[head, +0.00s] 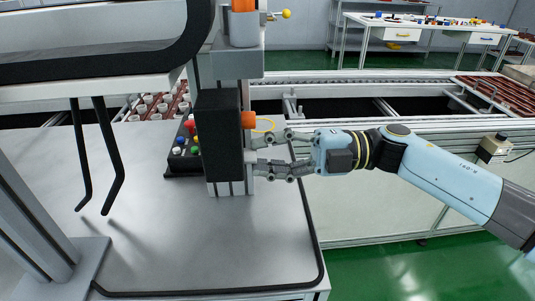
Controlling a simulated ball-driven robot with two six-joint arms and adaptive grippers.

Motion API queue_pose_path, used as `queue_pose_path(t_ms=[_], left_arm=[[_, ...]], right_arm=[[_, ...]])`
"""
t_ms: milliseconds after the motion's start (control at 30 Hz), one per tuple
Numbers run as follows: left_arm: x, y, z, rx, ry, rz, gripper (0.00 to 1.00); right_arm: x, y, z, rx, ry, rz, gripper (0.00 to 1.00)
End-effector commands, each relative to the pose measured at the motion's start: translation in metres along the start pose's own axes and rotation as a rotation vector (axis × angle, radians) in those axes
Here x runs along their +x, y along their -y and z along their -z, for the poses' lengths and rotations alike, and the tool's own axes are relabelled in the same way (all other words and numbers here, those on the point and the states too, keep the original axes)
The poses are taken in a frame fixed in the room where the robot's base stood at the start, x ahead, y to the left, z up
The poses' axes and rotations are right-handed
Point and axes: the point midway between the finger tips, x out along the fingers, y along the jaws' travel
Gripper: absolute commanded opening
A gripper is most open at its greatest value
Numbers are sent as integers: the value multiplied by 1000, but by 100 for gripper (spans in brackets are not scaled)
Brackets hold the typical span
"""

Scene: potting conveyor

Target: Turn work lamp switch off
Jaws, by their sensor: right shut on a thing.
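A black box (218,134) is mounted on the upright metal post above the grey table. An orange part (248,120) sticks out of its right side. My right gripper (252,156) reaches in from the right, with its fingertips at the right side of the box, just below the orange part. It is shut on a small part there, which the fingers mostly hide. I cannot make out the work lamp switch itself or its position. My left gripper is not in view.
A control box with coloured buttons (181,151) stands behind the post on the grey table (190,240). Two bent black rods (108,155) hang at the left. A conveyor (390,130) runs behind. Green floor is free at the lower right.

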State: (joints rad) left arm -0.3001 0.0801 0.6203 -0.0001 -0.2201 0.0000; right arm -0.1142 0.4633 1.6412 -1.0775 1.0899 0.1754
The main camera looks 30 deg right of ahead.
Motion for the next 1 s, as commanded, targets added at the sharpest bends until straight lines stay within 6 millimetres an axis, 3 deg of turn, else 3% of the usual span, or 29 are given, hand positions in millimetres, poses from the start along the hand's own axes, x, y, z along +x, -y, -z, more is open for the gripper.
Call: queue_pose_path(t_ms=[167, 200, 267, 500, 633, 1000], left_arm=[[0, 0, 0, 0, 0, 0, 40], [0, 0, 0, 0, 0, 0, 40], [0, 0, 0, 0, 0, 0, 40], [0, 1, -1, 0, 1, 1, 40], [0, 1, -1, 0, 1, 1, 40], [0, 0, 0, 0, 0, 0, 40]], right_arm=[[-1, 2, 0, 1, 0, 4, 0], [-1, 2, 0, 1, 0, 4, 28], [-1, 2, 0, 2, 0, 4, 34], [-1, 1, 0, 1, 0, 2, 34], [-11, 2, 0, 3, 0, 5, 34], [-89, 3, 0, 5, 0, 9, 34]])
